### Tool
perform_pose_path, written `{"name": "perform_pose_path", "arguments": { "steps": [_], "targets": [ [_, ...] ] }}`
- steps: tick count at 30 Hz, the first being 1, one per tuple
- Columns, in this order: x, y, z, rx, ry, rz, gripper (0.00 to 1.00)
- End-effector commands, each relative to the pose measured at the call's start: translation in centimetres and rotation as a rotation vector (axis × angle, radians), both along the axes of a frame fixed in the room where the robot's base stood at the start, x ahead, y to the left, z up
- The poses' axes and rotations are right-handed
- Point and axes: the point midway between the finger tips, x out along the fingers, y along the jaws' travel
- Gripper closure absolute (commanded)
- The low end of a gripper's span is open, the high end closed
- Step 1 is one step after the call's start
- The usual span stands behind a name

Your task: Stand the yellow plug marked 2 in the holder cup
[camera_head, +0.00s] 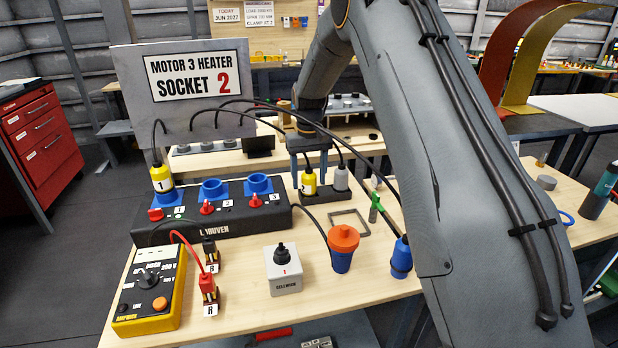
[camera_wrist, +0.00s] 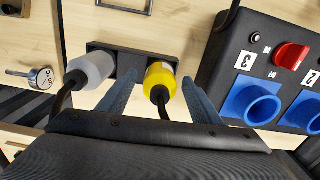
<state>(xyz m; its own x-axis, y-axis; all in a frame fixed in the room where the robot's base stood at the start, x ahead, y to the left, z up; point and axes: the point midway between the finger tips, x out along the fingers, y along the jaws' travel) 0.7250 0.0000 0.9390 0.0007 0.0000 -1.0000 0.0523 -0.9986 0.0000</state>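In the wrist view the yellow plug (camera_wrist: 161,80) and grey plug (camera_wrist: 93,68) sit at the block's two ends. My gripper (camera_head: 308,160) points down at the yellow plug. Its blue fingers (camera_wrist: 158,95) are open, one on each side of the plug, with a visible gap at each side. A yellow plug marked 1 (camera_head: 162,178) sits in the first socket.
The black socket box (camera_head: 240,222) has two empty blue sockets and red knobs. A sign on a panel (camera_head: 193,75) reads "Motor 3 heater socket 2". Cables arch overhead.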

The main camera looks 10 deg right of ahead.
Motion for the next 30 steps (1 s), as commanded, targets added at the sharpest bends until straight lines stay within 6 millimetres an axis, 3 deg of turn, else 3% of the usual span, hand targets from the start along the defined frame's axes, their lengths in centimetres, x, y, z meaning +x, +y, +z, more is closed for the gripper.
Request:
{"name": "perform_pose_path", "arguments": {
  "steps": [8, 21, 30],
  "targets": [
    [0.0, 0.0, 0.4, 0.000, -0.001, 0.000, 0.41],
    [0.1, 0.0, 6.7, 0.000, -0.002, 0.000, 0.41],
    [0.0, 0.0, 7.8, 0.000, 0.000, 0.000, 0.41]
  ]
}}
